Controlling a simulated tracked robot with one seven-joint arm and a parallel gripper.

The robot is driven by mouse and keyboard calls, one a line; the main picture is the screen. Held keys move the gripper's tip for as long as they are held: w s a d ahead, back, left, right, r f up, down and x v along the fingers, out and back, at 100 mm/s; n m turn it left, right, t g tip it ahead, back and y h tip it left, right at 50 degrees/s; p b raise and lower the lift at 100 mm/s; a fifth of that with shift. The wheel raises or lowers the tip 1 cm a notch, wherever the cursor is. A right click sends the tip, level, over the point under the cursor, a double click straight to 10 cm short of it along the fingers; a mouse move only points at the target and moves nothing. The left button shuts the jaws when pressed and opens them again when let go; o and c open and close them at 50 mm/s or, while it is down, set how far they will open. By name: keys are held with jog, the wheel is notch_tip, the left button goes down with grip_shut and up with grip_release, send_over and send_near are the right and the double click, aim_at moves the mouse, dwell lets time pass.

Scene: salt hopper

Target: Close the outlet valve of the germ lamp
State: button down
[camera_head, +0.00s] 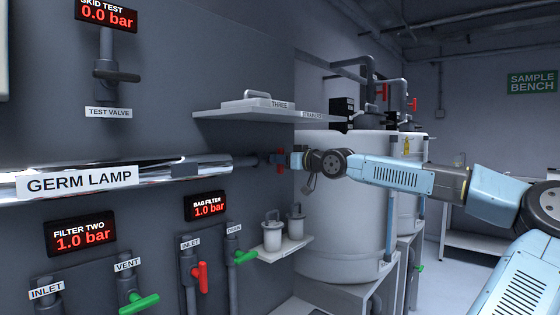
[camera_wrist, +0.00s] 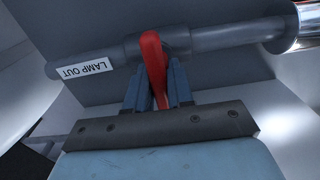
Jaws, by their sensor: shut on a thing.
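The germ lamp (camera_head: 130,178) is a shiny horizontal tube on the grey wall, with its name on a white label. A pipe leaves its right end and carries the outlet valve, labelled LAMP OUT (camera_wrist: 85,69) in the wrist view. The valve's red handle (camera_wrist: 153,60) sits on the pipe body (camera_wrist: 215,38) and points across the pipe, toward my gripper. My gripper (camera_wrist: 159,92) is shut on this handle, one finger on each side. In the head view my gripper (camera_head: 284,159) reaches the valve from the right and hides most of it.
A shelf (camera_head: 262,115) juts out above the valve. A lower shelf (camera_head: 285,249) holds two small canisters. Large white tanks (camera_head: 345,220) stand right behind my arm. Red and green handles of the filter valves (camera_head: 201,277) are below the lamp.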

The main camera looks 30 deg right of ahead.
jog(key=c, duration=1.1)
grip_release()
jog(key=shift+v, duration=6.85)
